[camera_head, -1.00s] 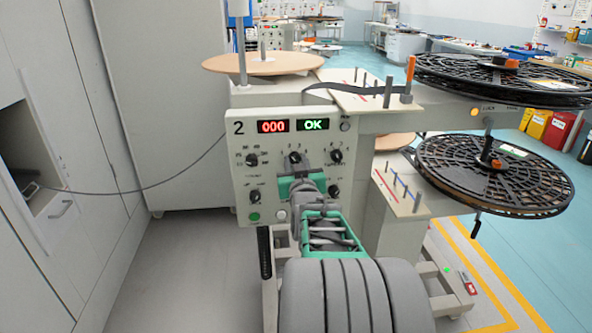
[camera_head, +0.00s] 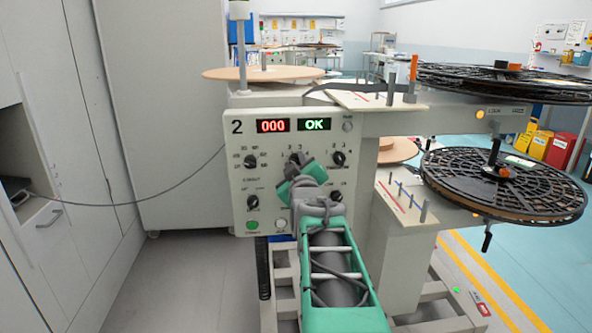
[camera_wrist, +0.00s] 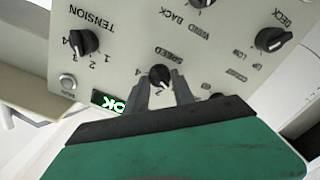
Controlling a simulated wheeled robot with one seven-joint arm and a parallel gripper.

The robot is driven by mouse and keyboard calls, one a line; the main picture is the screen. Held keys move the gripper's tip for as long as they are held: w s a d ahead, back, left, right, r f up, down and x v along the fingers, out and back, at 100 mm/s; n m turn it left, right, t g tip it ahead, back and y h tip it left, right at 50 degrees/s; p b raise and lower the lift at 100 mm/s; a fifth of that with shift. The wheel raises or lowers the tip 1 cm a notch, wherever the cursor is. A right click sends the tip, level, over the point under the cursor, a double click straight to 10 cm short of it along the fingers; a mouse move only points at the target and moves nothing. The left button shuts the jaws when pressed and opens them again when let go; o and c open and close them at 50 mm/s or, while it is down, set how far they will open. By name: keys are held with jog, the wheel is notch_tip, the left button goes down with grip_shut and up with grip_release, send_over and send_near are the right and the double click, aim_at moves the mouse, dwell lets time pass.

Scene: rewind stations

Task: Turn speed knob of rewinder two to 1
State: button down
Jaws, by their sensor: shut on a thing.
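The panel of rewinder two (camera_head: 240,190), marked "2", faces me in the head view, with a red "000" and a green "OK" display. Its speed knob (camera_wrist: 160,76) is a small black dial under the "SPEED" label in the wrist view, which sees the panel upside down. My gripper (camera_wrist: 164,88) is shut on the speed knob, one grey finger on each side. The fingers hide parts of the scale, so the pointer's exact setting cannot be read. In the head view my gripper (camera_head: 297,166) covers much of the knob.
The tension knob (camera_wrist: 85,42) and the deck knob (camera_wrist: 272,38) sit on either side of the speed knob. A white button (camera_wrist: 68,82) is near the "OK" display. Black reels (camera_head: 505,185) stick out at the right. Grey cabinets (camera_head: 75,130) stand at the left.

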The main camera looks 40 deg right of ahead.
dwell(0.4)
jog(key=c, duration=1.1)
grip_release()
jog(key=shift+o, duration=0.2)
jog(key=v, duration=0.7)
jog(key=shift+s+a+p, duration=0.25)
jog(key=shift+s+p, duration=0.1)
jog(key=shift+r, duration=0.1)
